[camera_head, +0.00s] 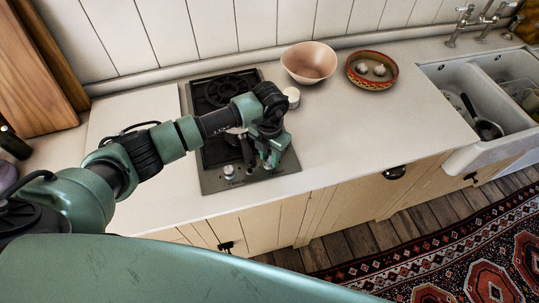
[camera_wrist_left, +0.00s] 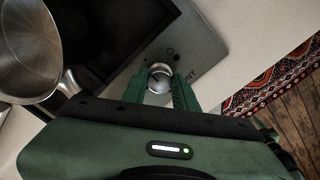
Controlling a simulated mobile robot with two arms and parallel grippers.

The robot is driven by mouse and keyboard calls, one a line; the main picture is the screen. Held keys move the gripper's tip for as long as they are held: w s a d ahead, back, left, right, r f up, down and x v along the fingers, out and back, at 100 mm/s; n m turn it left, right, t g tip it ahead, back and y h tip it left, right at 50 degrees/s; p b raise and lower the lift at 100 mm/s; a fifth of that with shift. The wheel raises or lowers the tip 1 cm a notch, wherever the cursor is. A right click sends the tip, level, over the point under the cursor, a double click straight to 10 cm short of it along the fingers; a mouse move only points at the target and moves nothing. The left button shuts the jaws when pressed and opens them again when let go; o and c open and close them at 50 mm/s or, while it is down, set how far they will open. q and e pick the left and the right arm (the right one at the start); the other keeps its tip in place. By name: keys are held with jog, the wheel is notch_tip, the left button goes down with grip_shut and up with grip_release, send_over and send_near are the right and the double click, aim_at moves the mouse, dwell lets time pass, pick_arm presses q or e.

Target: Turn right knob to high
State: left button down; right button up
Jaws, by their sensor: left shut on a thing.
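The black cooktop with a steel front panel (camera_head: 236,184) is set into the pale counter. The left knob (camera_head: 228,171) stands free on that panel. My left gripper (camera_head: 266,158) points down at the right end of the panel. In the left wrist view, the right knob (camera_wrist_left: 160,78), a round silver one, sits between the two green fingers of the gripper (camera_wrist_left: 160,90), which are shut on it. In the head view the gripper mostly hides this knob. Its exact setting cannot be read. My right gripper is not in view.
A metal pan (camera_wrist_left: 28,55) is close by in the left wrist view. A pink bowl (camera_head: 309,62), a small white pot (camera_head: 292,96) and a patterned dish (camera_head: 372,83) stand right of the cooktop. The sink (camera_head: 450,95) is further right. The front counter is clear.

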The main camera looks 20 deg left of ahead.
pick_arm(q)
jog(key=n+b, duration=0.1)
jog(key=n, duration=0.3)
jog(key=shift+b, duration=0.3)
jog(key=n+b, duration=0.1)
jog(key=n, duration=0.3)
jog(key=shift+a, duration=0.15)
jog(key=n+b, duration=0.1)
jog(key=n, duration=0.8)
jog(key=shift+r+n, duration=0.1)
jog(key=shift+n, duration=0.3)
jog(key=shift+a, duration=0.1)
jog(key=c, duration=1.4)
grip_release()
jog(key=shift+o, duration=0.2)
